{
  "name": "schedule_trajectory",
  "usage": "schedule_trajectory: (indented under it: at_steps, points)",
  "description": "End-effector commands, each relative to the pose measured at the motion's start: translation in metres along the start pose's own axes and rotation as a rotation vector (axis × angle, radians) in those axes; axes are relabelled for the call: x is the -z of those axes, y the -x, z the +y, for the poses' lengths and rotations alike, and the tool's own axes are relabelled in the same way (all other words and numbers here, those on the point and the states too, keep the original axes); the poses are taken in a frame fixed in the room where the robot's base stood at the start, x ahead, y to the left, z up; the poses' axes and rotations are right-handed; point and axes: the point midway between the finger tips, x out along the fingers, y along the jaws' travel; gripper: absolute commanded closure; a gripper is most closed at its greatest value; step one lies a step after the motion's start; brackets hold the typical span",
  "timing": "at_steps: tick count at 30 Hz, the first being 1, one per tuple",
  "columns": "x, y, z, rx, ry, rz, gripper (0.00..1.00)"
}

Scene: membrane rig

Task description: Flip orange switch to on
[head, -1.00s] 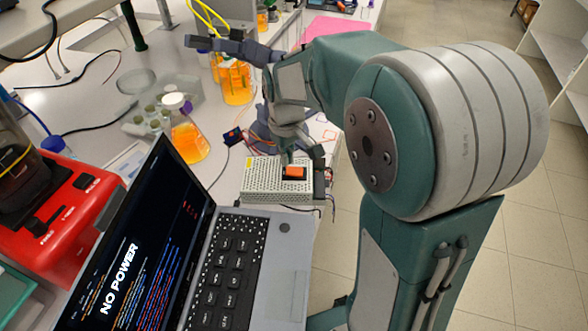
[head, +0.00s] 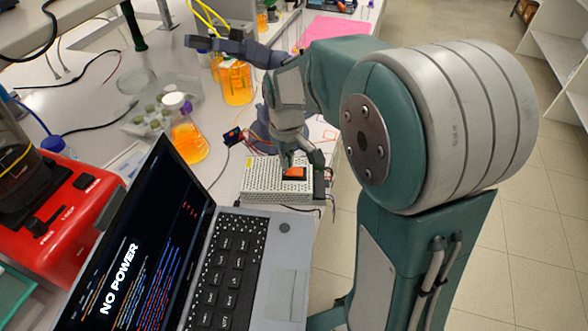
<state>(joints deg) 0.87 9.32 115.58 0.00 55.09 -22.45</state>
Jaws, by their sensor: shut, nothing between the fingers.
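The orange switch (head: 294,173) sits on top of a perforated metal power supply box (head: 262,184) near the bench edge. My gripper (head: 301,163) is shut and empty, pointing down right at the switch's far side. Its fingertips look very close to the switch; I cannot tell whether they touch it. The switch's exact tilt is too small to read. The laptop screen (head: 128,262) in front shows "NO POWER".
The open laptop's keyboard (head: 228,268) lies just in front of the box. Flasks of orange liquid (head: 188,142) and a red device (head: 52,215) stand to the left. Thin wires (head: 245,138) lie behind the box. The bench edge is close on the right.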

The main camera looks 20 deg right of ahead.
Motion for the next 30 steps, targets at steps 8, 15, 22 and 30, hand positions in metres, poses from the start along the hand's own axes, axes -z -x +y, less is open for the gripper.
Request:
schedule_trajectory:
  at_steps: [8, 15, 22, 30]
  points:
    - [0.0, -0.004, 0.0, 0.0, 0.0, -0.001, 1.0]
    - [0.0, -0.007, 0.0, 0.0, 0.0, 0.0, 1.0]
    - [0.0, -0.01, 0.0, 0.0, 0.0, 0.0, 1.0]
    - [0.0, -0.013, 0.0, 0.0, 0.0, -0.001, 1.0]
